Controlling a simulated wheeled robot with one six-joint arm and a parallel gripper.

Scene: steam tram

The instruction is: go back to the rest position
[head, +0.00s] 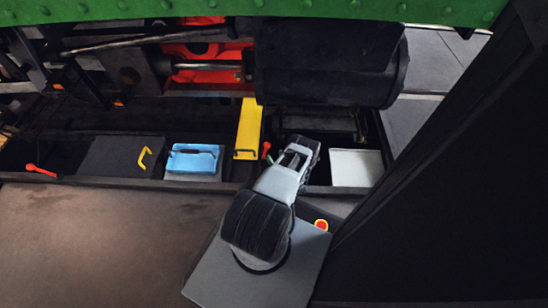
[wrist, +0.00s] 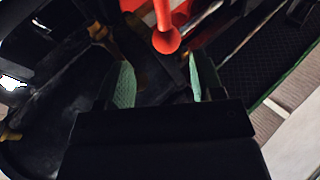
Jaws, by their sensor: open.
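My gripper (wrist: 162,82) is open in the wrist view, with its two green finger pads apart and nothing between their tips. A red lever with a round knob (wrist: 166,42) shows just beyond the fingertips, and I cannot tell how close it is. In the head view my arm reaches up and away over the trough beneath the machinery. The gripper there is mostly hidden by my own wrist. A red knob (head: 266,149) shows just left of my wrist and looks like the same lever.
In the trough stand a blue caddy (head: 193,159), a yellow bar (head: 248,128), a dark lid with a yellow handle (head: 112,155) and a white box (head: 356,168). Another red lever (head: 40,170) is far left. A black cylinder (head: 330,62) hangs above my arm. A dark post (head: 460,190) stands right.

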